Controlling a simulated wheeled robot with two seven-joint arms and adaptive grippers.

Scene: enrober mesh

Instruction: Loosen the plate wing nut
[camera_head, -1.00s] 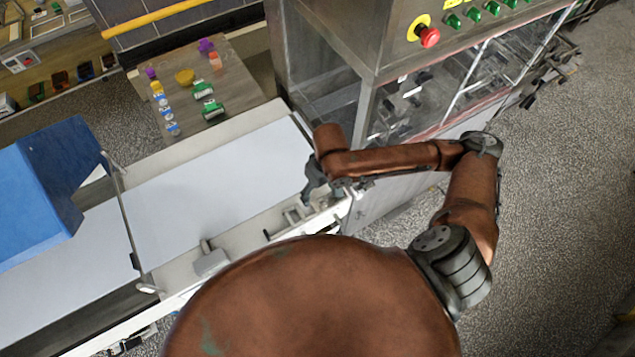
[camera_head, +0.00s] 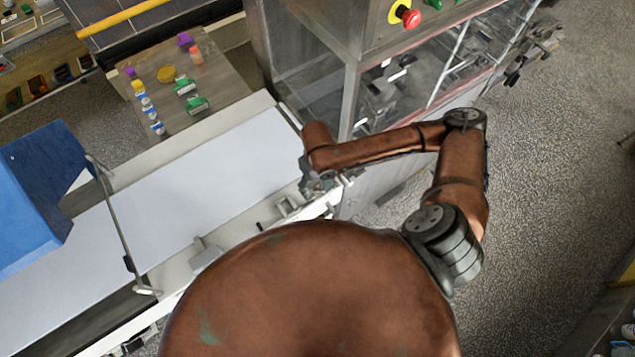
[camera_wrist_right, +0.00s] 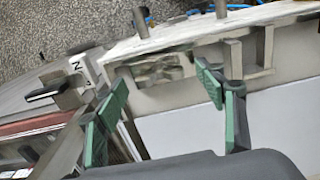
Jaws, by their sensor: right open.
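My right gripper (camera_head: 318,184) is at the right end of the white conveyor, by its near rail, under my bent right arm. In the right wrist view its two green fingers are apart, and the gap between them (camera_wrist_right: 158,98) is empty. Beyond the fingertips is a pale rail plate (camera_wrist_right: 195,65) with a blurred metal part (camera_wrist_right: 155,68) on it and upright metal brackets (camera_wrist_right: 250,55). I cannot make out the wing nut's shape for sure. My left gripper is not in view.
The glass-sided steel machine (camera_head: 305,70), with a red stop button (camera_head: 411,18), stands right beside the gripper. A blue hood (camera_head: 35,190) covers the conveyor's left part. A side table (camera_head: 215,75) holds several small bottles and green items. Floor is free at right.

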